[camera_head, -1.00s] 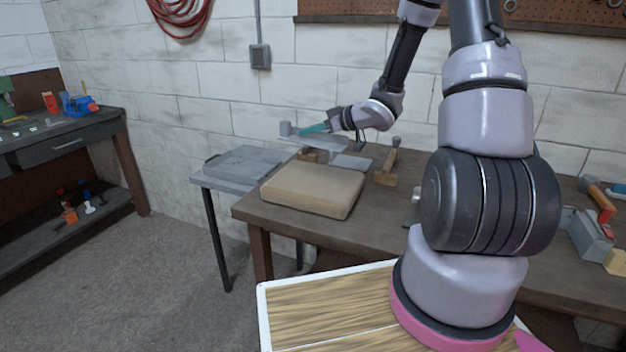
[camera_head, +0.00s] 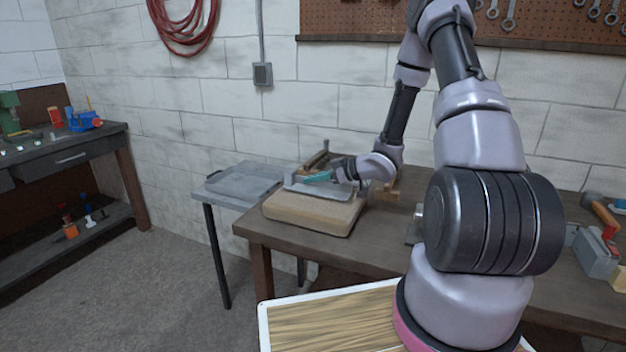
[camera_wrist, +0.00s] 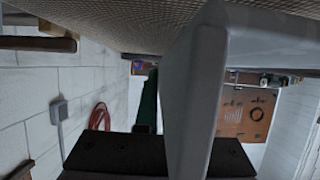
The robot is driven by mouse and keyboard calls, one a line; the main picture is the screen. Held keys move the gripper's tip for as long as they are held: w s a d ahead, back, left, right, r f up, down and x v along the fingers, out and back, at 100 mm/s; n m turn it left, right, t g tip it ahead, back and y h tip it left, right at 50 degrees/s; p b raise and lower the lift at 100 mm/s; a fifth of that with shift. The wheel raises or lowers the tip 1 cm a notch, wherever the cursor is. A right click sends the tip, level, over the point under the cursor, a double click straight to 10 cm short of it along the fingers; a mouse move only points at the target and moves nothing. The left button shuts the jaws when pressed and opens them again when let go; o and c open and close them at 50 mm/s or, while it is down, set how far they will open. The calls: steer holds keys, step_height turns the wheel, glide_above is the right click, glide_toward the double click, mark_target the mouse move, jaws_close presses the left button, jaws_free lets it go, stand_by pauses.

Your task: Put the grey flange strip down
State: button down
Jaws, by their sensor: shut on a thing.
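The grey flange strip (camera_head: 325,191) is in my gripper (camera_head: 326,178), over the tan padded block (camera_head: 310,213) on the bench. In the head view the strip lies along the block's back part, low and roughly level. I cannot tell whether it rests on the block or hangs just above it. In the wrist view the strip (camera_wrist: 195,95) stands large and pale in the middle, in front of my fingers. Its upper end reaches the woven surface of the block (camera_wrist: 110,25). My gripper is shut on the strip; the fingertips are mostly hidden.
A grey tray-like stand (camera_head: 240,185) adjoins the bench at left. The bench top (camera_head: 350,250) is bare in front of the block. A hammer and grey vise-like block (camera_head: 592,250) lie far right.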

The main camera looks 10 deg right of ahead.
steer(key=shift+s+f, duration=0.15)
steer(key=shift+f, duration=0.4)
